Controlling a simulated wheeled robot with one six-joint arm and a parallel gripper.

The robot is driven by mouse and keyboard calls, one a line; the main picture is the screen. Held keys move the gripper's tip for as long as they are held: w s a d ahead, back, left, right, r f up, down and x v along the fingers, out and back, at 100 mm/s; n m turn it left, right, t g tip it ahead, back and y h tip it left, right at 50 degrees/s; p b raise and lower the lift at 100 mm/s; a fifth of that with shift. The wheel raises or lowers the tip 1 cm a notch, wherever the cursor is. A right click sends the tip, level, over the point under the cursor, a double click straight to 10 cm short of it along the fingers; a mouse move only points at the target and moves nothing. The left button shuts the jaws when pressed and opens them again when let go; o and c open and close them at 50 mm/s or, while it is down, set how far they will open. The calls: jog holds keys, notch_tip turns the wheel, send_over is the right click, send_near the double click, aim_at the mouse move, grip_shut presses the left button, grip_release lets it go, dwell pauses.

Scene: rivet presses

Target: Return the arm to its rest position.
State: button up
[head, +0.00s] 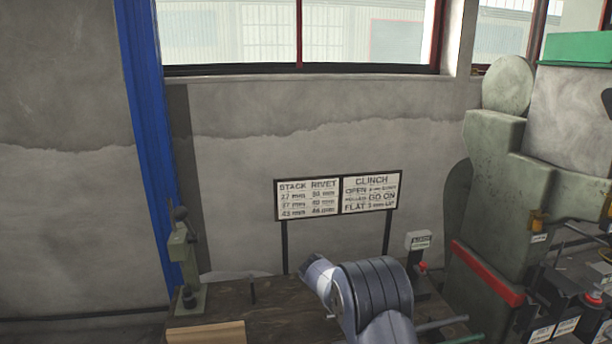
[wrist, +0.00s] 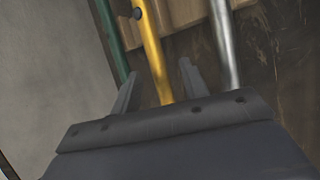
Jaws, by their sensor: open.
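My arm (head: 375,295) shows at the bottom centre of the head view, grey with dark ribbed rings, above the wooden bench. My gripper's jaws cannot be made out in the head view. In the wrist view my gripper (wrist: 160,70) has its two grey fingers spread apart. A yellow rod (wrist: 150,42) runs through the picture between the fingers. Whether it lies between them or farther off I cannot tell. A green rod (wrist: 110,32) lies left of the fingers and a silver rod (wrist: 223,45) right of them. Nothing is visibly gripped.
The dark wooden bench (head: 262,318) carries a small hand press (head: 186,262) at left and a light wood block (head: 206,333). A sign board (head: 337,196) on two posts stands behind my arm. A large green-grey machine (head: 500,200) fills the right.

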jog(key=shift+x, duration=1.05)
jog(key=shift+r+p, duration=0.35)
jog(key=shift+p, duration=0.05)
